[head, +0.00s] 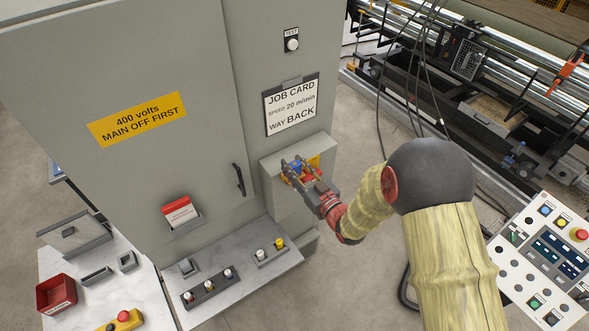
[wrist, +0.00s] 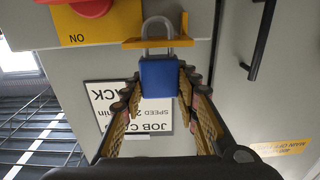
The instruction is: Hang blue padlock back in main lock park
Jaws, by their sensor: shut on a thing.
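The blue padlock (wrist: 158,78) is between the fingers of my gripper (wrist: 160,100), which is shut on its body. Its grey shackle (wrist: 158,24) overlaps a yellow bracket (wrist: 184,42) in the wrist view. I cannot tell whether the shackle hangs on the bracket or is only in front of it. In the head view my gripper (head: 297,172) is at the grey box on the cabinet side, with a little of the blue padlock (head: 295,166) showing. A red knob on a yellow plate (wrist: 110,22) marked ON sits beside the bracket; I see no name on the bracket.
A job card (head: 291,104) is above the box. A black door handle (head: 239,180) is to its left. A shelf (head: 240,275) with small locks and holders runs below. A control panel (head: 545,262) stands at the right, and machine rollers lie behind.

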